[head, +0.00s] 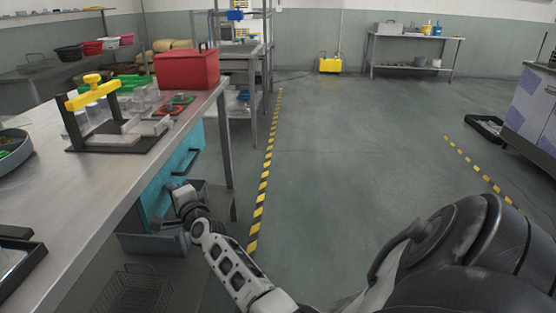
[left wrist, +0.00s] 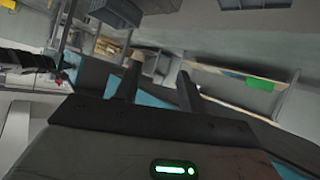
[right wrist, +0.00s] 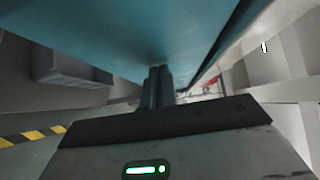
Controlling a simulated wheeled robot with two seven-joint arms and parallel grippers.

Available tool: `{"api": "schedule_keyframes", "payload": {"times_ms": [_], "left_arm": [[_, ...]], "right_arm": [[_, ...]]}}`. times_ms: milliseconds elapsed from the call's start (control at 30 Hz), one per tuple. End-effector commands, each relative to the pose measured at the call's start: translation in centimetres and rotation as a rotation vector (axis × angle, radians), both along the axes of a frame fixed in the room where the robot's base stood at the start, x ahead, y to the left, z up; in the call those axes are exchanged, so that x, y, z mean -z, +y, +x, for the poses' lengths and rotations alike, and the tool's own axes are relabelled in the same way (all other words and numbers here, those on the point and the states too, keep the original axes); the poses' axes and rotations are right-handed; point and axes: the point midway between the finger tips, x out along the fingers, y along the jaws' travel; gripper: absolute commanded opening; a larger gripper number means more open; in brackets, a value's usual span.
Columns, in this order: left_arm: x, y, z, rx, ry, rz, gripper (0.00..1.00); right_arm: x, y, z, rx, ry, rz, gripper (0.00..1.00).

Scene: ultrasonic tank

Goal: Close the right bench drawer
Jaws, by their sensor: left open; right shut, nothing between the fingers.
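The teal bench drawer front (head: 187,148) shows under the bench's right edge in the head view, with a black handle (head: 187,165). How far it stands out is hard to tell. My right gripper (head: 167,222) is low beside the teal front, partly hidden by its own wrist. In the right wrist view its fingers (right wrist: 159,84) are shut and empty, pointing at a teal panel (right wrist: 130,30) very close above them. Contact cannot be told. My left gripper (left wrist: 158,82) is open and empty in the left wrist view, and out of the head view.
The steel bench (head: 95,185) carries a red box (head: 187,68), a yellow-handled stand (head: 92,96) and clear containers. A grey bin (head: 150,243) and a wire basket (head: 134,290) are low under the bench. The floor right of the striped line is open.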

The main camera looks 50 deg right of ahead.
Motion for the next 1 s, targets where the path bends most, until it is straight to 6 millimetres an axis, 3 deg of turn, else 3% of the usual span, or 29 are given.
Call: {"api": "schedule_keyframes", "payload": {"times_ms": [33, 133, 367, 433, 700, 1000], "left_arm": [[0.0, 0.0, 0.0, 0.0, -0.001, 0.0, 0.41], [-0.1, 0.0, 0.0, 0.0, -0.001, 0.0, 0.41], [-0.2, 0.0, 0.0, -0.001, -0.001, -0.001, 0.41], [-0.2, 0.0, 0.0, 0.0, 0.0, -0.001, 0.41], [-0.8, 0.0, -0.3, -0.002, 0.019, -0.003, 0.41], [-0.4, 0.1, -0.3, -0.003, 0.03, -0.001, 0.41]], "right_arm": [[-0.5, 0.9, 0.4, -0.018, -0.005, 0.003, 0.0], [-0.4, 0.8, 0.3, -0.019, -0.004, 0.003, 0.0], [-0.3, -0.6, -1.2, -0.019, -0.004, 0.0, 0.0], [-0.3, -1.3, -2.0, -0.021, -0.003, -0.001, 0.0], [-0.2, 0.0, -8.4, -0.019, -0.002, 0.003, 0.0], [-0.2, 0.4, -11.5, -0.018, -0.003, 0.001, 0.0]]}}
